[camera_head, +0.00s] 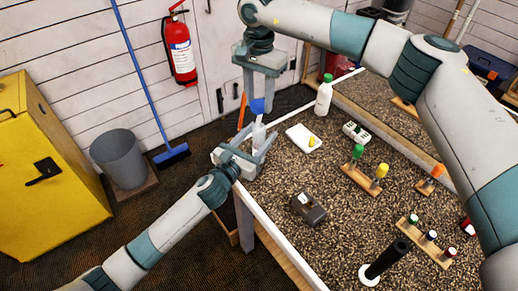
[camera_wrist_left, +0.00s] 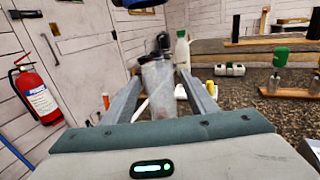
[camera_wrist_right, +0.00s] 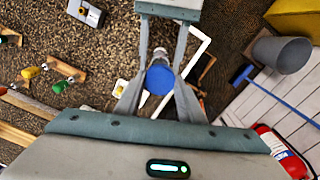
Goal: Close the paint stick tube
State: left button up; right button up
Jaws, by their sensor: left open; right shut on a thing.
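A clear tube (camera_head: 258,135) stands roughly upright near the table's left edge; what supports its base is hidden. My left gripper (camera_head: 262,150) is open, its fingers on either side of the tube. In the left wrist view the tube (camera_wrist_left: 158,85) shows between the fingers, its top dark and narrow. My right gripper (camera_head: 258,100) is shut on a blue cap (camera_head: 258,106) just above the tube. In the right wrist view the cap (camera_wrist_right: 160,79) lies between the fingertips and partly hides the tube behind it. I cannot tell whether cap and tube touch.
A rack (camera_head: 362,181) with green and yellow caps stands mid-table, with an orange-capped item (camera_head: 432,180) to its right.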

pick_arm(q)
grip_shut()
pick_arm(e)
jog(key=shift+f, duration=2.5)
jog(key=shift+f, duration=0.1)
jog(key=shift+f, duration=0.8)
jog(key=shift+s+f, duration=0.1)
jog(key=shift+f, duration=0.45)
